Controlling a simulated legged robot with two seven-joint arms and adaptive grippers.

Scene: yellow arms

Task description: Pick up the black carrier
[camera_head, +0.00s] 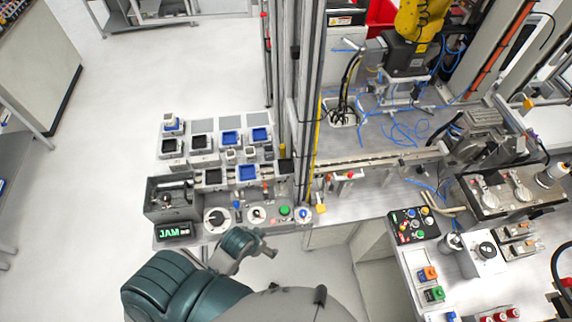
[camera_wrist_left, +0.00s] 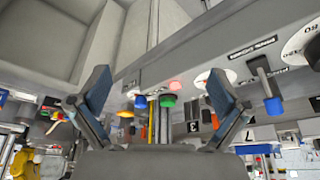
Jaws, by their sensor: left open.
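In the head view, several square black carriers sit in rows on the grey workstation. Some look empty or grey inside, such as the black carrier at the left (camera_head: 171,147) and another in the front row (camera_head: 213,177); others hold blue pieces (camera_head: 230,137). Which one is meant cannot be told. My left arm reaches in from the bottom, its end in front of the workstation's front edge, apart from the carriers. In the left wrist view my left gripper (camera_wrist_left: 158,88) is open, with nothing between its fingers. No carrier is clearly visible there. My right gripper is out of view.
The workstation's front panel has a dial (camera_head: 216,217), a green button (camera_head: 285,211), a blue knob (camera_head: 303,214) and a JAM display (camera_head: 174,231). A metal post and yellow strip (camera_head: 316,130) bound the carriers' right side. The floor left is clear.

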